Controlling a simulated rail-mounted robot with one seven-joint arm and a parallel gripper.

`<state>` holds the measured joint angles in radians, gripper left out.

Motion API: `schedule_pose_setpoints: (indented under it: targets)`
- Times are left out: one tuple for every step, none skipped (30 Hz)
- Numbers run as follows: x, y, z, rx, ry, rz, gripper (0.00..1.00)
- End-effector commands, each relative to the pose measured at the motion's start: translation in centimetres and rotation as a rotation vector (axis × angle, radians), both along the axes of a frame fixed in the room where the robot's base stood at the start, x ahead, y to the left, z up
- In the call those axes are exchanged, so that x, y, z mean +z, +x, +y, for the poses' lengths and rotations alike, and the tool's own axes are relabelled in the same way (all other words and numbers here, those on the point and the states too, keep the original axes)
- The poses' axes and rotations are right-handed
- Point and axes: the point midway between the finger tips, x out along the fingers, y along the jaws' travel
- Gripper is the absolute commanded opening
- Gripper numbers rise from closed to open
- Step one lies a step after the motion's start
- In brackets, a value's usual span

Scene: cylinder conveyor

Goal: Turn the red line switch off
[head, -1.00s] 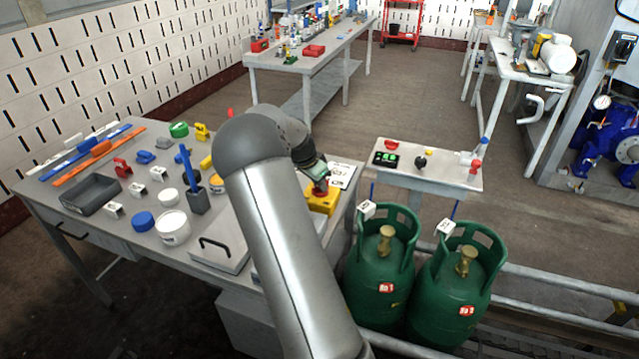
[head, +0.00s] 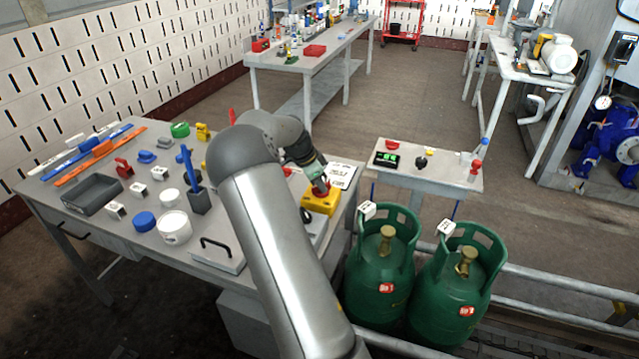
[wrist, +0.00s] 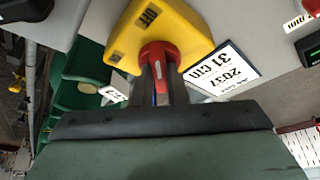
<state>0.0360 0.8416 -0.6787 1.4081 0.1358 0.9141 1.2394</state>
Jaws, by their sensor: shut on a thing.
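The red line switch is a red handle (wrist: 158,50) on a yellow box (wrist: 180,22), with an OFF label on the box beside the handle in the wrist view. In the head view the yellow box (head: 320,204) sits near the right edge of the workbench. My gripper (wrist: 158,82) is shut on the red handle, with a dark finger on each side of it. In the head view my gripper (head: 321,186) is over the yellow box and hides most of the handle.
The workbench (head: 100,250) holds a grey tray (head: 91,194), a white tub (head: 173,226) and several small parts. Two green gas cylinders (head: 380,262) stand right of it. A small side table (head: 445,177) with switches stands behind them. A printed card (wrist: 222,70) lies beside the box.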

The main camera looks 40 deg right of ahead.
Motion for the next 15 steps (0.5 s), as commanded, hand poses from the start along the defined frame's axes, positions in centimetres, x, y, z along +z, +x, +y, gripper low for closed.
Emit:
schedule_pose_setpoints:
  targets:
    - [-0.15,-0.05,0.08,-0.002,0.003,0.002,0.00]
    - [-0.15,-0.05,0.08,-0.002,0.003,0.002,0.00]
    - [-0.15,-0.05,0.09,-0.002,0.003,0.002,0.24]
    - [-0.15,-0.05,0.08,-0.001,0.003,0.002,0.32]
    - [-0.15,-0.04,0.08,-0.001,0.003,0.002,0.35]
    - [-0.13,-0.04,0.07,-0.001,0.002,0.001,0.35]
    - [-0.12,-0.04,0.06,-0.001,0.002,0.001,0.35]
    - [-0.10,-0.04,0.05,-0.001,0.002,0.001,0.35]
    - [-0.09,-0.03,0.05,-0.001,0.001,0.002,0.35]
    - [-0.08,-0.03,0.04,0.000,0.001,0.001,0.35]
    - [-0.08,-0.03,0.04,0.000,0.001,0.001,0.35]
    - [-0.05,-0.02,0.04,0.000,0.001,0.001,0.35]
    - [0.01,-0.01,0.06,0.000,0.001,0.001,0.35]
    - [0.10,0.01,0.09,0.000,0.001,0.000,0.35]
    - [0.33,0.05,0.17,0.001,0.001,0.000,0.35]
